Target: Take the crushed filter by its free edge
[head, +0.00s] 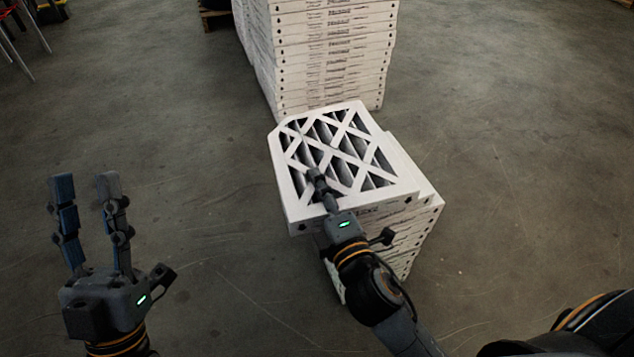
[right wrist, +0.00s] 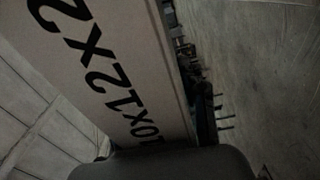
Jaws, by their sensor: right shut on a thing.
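The top filter (head: 408,187) has a white card frame with a diagonal lattice over dark pleats. It lies skewed on a short stack of boxed filters (head: 415,242), its near edge sticking out past the stack. Its far left corner looks cut off or pushed in. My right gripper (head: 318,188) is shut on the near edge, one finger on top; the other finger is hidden. In the right wrist view a pale card face (right wrist: 95,70) with large black print fills the left and middle. My left gripper (head: 90,190) is open and empty, over the floor at left.
A tall stack of boxed filters (head: 325,60) stands just behind the short one. Bare concrete floor (head: 530,150) lies to the left and right.

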